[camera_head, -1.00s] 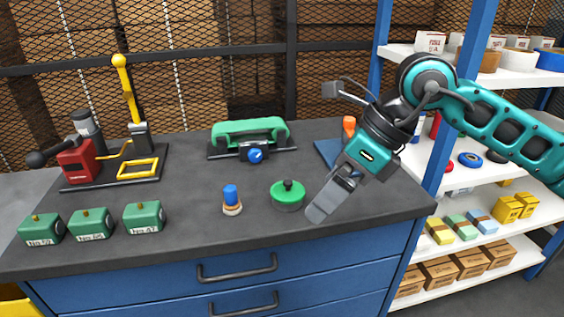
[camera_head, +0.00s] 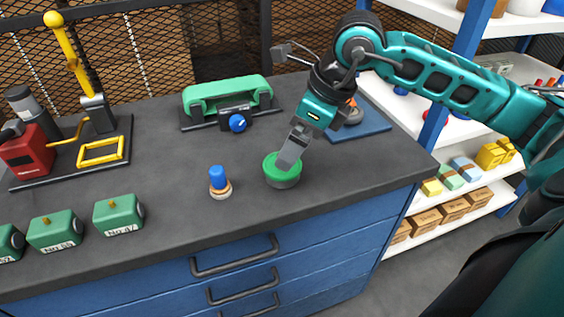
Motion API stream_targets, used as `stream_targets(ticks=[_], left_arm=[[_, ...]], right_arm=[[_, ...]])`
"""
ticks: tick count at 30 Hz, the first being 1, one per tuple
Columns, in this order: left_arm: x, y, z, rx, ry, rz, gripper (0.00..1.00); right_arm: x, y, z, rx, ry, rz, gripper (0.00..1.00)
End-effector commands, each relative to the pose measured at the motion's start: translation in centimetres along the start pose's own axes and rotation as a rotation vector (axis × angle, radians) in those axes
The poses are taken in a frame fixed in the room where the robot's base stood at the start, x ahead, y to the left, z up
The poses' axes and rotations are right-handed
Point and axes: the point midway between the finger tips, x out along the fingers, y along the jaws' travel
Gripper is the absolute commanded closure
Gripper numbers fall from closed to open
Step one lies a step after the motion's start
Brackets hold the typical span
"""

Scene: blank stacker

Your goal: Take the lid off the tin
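The tin (camera_head: 283,183) is a low grey round can standing on the dark bench top near its front edge. Its green lid (camera_head: 271,168) sits on it, and the black knob seen earlier is now hidden behind my gripper. My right gripper (camera_head: 285,164) comes down from the upper right, tilted, with its fingers at the middle of the lid. Seen from the side, the fingers do not show whether they are open or closed on the knob. My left gripper is not in view.
A blue-topped stamp (camera_head: 219,182) stands just left of the tin. Green numbered blocks (camera_head: 119,213) line the front left. A green-handled device (camera_head: 227,95), a red and yellow press (camera_head: 28,152) and a blue mat (camera_head: 364,130) lie farther back. Shelves (camera_head: 479,187) stand at right.

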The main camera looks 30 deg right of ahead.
Motion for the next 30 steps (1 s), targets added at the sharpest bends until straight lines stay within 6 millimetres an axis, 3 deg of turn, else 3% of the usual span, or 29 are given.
stream_targets(ticks=[12,21,30], left_arm=[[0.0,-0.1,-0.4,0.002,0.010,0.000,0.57],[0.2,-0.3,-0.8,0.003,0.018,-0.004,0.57],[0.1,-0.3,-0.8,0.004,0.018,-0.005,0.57]], right_arm=[[5.0,-0.4,-0.3,0.000,0.000,0.003,0.00],[5.4,-0.4,-0.3,0.000,0.000,0.000,0.01],[5.3,-0.4,-0.3,0.000,0.000,0.000,0.30]])
